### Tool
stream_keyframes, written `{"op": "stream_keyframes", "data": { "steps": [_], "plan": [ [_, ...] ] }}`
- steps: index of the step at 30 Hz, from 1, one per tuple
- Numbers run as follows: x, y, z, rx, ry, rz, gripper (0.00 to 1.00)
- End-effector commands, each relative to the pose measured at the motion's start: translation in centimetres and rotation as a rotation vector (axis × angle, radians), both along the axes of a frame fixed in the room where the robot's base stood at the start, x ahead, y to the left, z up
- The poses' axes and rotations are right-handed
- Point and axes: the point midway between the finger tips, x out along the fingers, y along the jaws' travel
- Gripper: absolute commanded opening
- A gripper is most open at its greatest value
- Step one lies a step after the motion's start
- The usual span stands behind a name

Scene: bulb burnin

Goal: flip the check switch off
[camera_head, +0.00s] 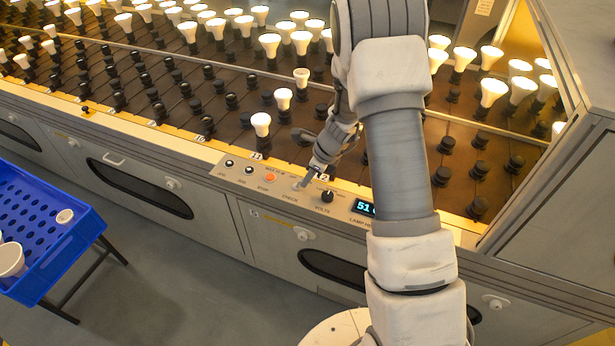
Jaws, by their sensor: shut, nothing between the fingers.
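The control panel (238,176) runs along the front edge of the bulb bench, with small black knobs, an orange button (270,178), a black volts knob (327,196) and a lit display (365,207). The check label (289,196) is on it between the orange button and the volts knob. My gripper (303,184) is shut and empty, its fingertips pointing down to the panel just above the check label. The check switch is small and at the fingertips; I cannot tell its position or whether they touch it.
Rows of dark sockets fill the bench (225,90), many with lit white bulbs (260,122). A blue crate (85,235) with a few white bulbs stands at the lower left. A grey cabinet (570,200) stands at the right. The floor (190,270) before the bench is clear.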

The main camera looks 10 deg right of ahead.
Motion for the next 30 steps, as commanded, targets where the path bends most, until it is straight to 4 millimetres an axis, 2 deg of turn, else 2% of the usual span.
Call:
{"op": "stream_keyframes", "data": {
  "steps": [30],
  "plan": [
    [0.12,0.22,0.27,-0.034,0.026,0.001,0.0]
  ]
}}
